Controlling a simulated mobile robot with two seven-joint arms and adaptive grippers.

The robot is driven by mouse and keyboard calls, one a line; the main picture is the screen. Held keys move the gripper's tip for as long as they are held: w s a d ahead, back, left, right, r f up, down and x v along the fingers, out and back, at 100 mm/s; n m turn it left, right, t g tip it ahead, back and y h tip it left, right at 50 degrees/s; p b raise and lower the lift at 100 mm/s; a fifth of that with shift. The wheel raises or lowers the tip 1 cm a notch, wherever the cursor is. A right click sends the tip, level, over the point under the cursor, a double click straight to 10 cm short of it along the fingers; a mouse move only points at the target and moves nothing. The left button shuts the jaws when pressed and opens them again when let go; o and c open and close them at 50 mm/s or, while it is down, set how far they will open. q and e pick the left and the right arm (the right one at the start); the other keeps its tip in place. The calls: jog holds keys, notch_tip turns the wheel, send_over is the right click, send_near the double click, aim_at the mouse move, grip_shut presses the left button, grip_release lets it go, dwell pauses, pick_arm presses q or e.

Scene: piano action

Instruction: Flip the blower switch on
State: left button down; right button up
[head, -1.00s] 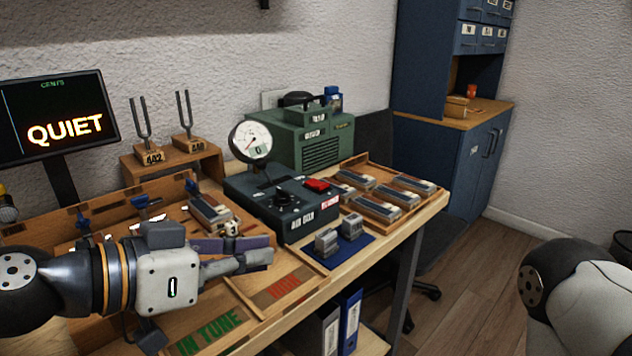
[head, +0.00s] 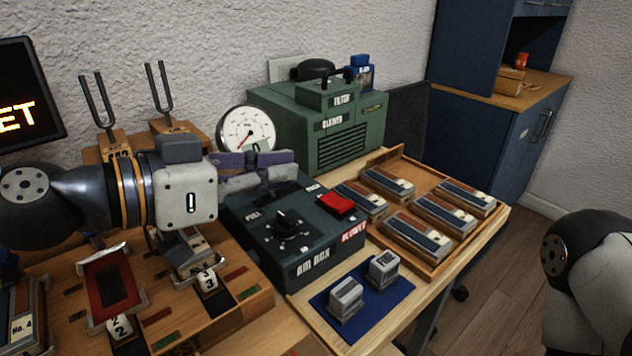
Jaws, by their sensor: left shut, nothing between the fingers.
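The green blower (head: 305,125) stands against the wall at the back of the bench, with vent slots and a dark handle on top. In front of it is the dark air box (head: 300,255), with a black knob (head: 287,222) and a raised red rocker switch (head: 337,204) on its top. I cannot tell which way the rocker is set. My left gripper (head: 284,167) is shut and empty, pointing right above the back left of the air box. It is apart from the red switch, up and left of it. It hides part of the box's back edge.
A round gauge (head: 246,134) stands close behind my left gripper. A wooden tray (head: 440,262) with several labelled blocks lies right of the air box. A blue mat (head: 375,308) with two small metal pieces lies in front. Tuning forks (head: 160,95) stand behind my left arm.

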pick_arm(q)
jog(key=b, duration=0.2)
send_over(336, 201)
jog(key=s, duration=0.2)
jog(key=f, duration=0.3)
jog(key=shift+a, duration=0.25)
jog(key=shift+d+f+b, duration=0.2)
jog(key=shift+f+b, duration=0.1)
jog(key=shift+f, duration=0.95)
jog(key=shift+s+f, duration=0.1)
jog(key=shift+f, duration=0.45)
pick_arm(e)
jog(key=shift+g, duration=0.7)
jog(key=s+f, duration=0.3)
jog(key=shift+s+f, duration=0.25)
jog(key=shift+f, duration=0.1)
